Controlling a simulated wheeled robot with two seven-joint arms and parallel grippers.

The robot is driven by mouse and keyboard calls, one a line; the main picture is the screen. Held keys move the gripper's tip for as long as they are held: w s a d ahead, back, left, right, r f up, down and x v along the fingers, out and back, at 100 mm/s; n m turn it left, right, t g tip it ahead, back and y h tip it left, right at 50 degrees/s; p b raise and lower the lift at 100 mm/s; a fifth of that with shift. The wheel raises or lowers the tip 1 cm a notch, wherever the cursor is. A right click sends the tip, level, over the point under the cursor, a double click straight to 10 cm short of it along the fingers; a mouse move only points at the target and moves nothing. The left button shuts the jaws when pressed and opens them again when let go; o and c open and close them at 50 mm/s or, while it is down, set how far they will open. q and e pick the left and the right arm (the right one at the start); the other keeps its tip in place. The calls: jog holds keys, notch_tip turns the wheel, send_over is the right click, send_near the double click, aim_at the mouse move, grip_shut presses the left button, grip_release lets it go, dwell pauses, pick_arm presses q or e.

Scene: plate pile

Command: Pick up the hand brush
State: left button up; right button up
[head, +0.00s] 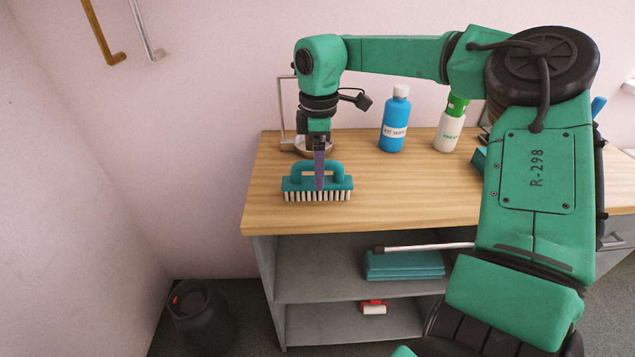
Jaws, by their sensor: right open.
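The hand brush (298,184) has a teal body with a raised loop handle and pale bristles. It stands bristles down on the wooden worktop, near its left front edge. My right gripper (319,182) points straight down at the brush, with its fingers at the middle of the handle. The fingers are open and overlap the handle in the picture. I cannot tell whether they touch it. Part of the handle and body is hidden behind the fingers. My left gripper is not in view.
A blue bottle (395,122) and a white bottle with a green top (449,131) stand at the back of the worktop (400,205). A round dish (302,149) is behind my gripper. Shelves below hold a teal box (405,267). A dark bin (203,325) stands on the floor.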

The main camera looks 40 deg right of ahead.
notch_tip(320, 180, down, 4)
jog(key=shift+w+f+p, duration=0.1)
jog(key=shift+f+p, duration=0.1)
jog(key=shift+p, duration=0.1)
jog(key=shift+a, duration=0.1)
grip_shut()
notch_tip(320, 180, up, 20)
jog(key=shift+p, duration=0.3)
